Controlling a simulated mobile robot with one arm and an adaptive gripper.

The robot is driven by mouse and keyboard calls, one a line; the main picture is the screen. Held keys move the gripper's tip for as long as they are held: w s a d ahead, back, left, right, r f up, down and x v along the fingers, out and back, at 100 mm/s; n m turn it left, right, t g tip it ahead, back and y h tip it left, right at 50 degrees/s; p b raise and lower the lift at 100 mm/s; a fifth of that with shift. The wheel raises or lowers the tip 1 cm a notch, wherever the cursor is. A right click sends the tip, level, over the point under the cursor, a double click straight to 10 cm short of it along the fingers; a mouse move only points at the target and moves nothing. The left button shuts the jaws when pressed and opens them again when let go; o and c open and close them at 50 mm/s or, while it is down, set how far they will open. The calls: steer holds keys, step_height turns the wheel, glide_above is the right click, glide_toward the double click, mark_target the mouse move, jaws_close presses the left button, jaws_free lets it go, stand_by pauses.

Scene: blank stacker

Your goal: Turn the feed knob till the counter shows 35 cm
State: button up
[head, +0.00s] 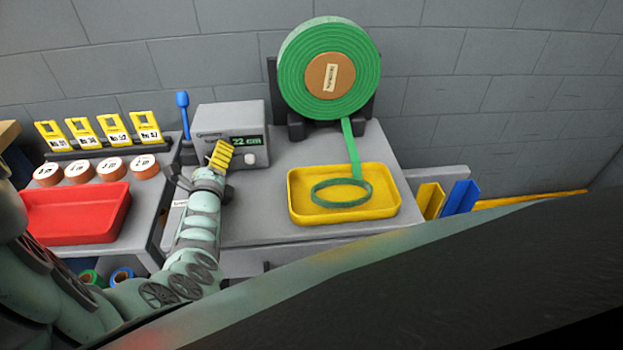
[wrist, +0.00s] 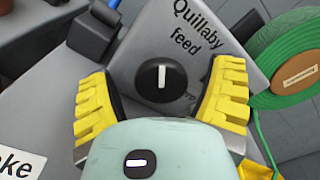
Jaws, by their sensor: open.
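The grey feed unit (head: 228,122) stands on the bench, and its green counter display (head: 246,141) reads 22 cm. In the wrist view its face carries the words "Quillaby feed". The round black feed knob (wrist: 150,86) has a white pointer line that stands nearly upright in that view. My gripper (wrist: 163,92) is open, with yellow ribbed fingers to the left and right of the knob and visible gaps to it. In the head view my gripper (head: 221,155) is in front of the unit and hides the knob.
A green roll (head: 352,62) feeds a strip into a yellow tray (head: 391,209) on the right. A blue-topped lever (head: 183,113) stands left of the unit. A red tray (head: 100,228), orange-brown rolls (head: 112,169) and yellow number cards (head: 115,128) are farther left.

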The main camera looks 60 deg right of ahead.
steer(key=shift+o, duration=0.3)
steer(key=shift+s, duration=0.1)
steer(key=c, duration=1.2)
steer(key=shift+c, duration=0.3)
steer(key=shift+m, duration=0.4)
steer(key=shift+f+m+b, duration=0.1)
steer(key=shift+m+b, duration=0.45)
steer(key=shift+m, duration=0.05)
steer(key=m+b, duration=0.2)
steer(key=m, duration=0.2)
steer(key=m+b, duration=0.3)
steer(key=m, duration=0.2)
steer(key=shift+d+m, duration=0.1)
steer(key=shift+m, duration=0.3)
steer(key=m+b, duration=0.3)
steer(key=m, duration=0.2)
steer(key=shift+s+m+b, duration=0.1)
steer(key=shift+m+b, duration=0.2)
steer(key=shift+b, duration=0.05)
steer(key=m+b, duration=0.3)
steer(key=m, duration=0.2)
steer(key=shift+d+m, duration=0.1)
steer(key=shift+m, duration=0.2)
